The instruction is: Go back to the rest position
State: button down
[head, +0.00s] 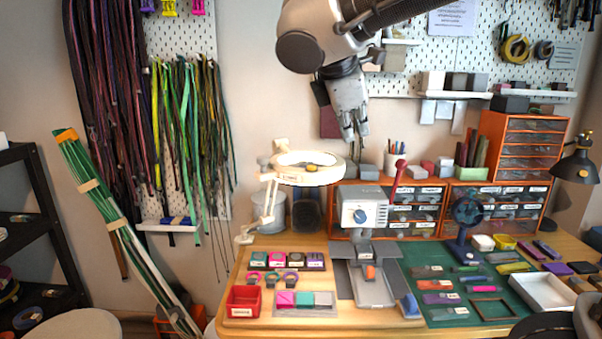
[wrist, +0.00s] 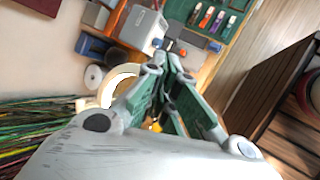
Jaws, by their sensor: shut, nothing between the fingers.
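My gripper (head: 356,138) hangs high above the back of the workbench in the head view, in front of the pegboard and pointing down. Its fingers are together with nothing between them. In the wrist view my gripper (wrist: 172,60) also shows shut, its fingertips meeting in front of the distant bench. It touches nothing that I can see.
Below stands the wooden workbench (head: 225,322) with a ring lamp (head: 335,176), a grey machine (head: 362,212), a green mat (head: 415,260) and orange drawers (head: 497,130). Cords (head: 190,130) hang at the left. A dark shelf (head: 22,155) stands far left.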

jog(key=s+d+f+m+g+y, duration=0.1)
jog(key=s+d+f+m, duration=0.15)
jog(key=d, duration=0.35)
jog(key=s+d+f+m+g, duration=0.1)
jog(key=d+f+m, duration=0.15)
jog(key=d, duration=0.35)
jog(key=s+d+f+m+g+y, duration=0.1)
jog(key=s+d+m, duration=0.1)
jog(key=d+m, duration=0.3)
jog(key=s+d+f+m+y, duration=0.2)
jog(key=s+d+f+m, duration=0.5)
jog(key=s, duration=0.4)
jog(key=shift+d+f+m+t, duration=0.3)
jog(key=shift+d+f+m, duration=0.15)
jog(key=shift+m, duration=0.65)
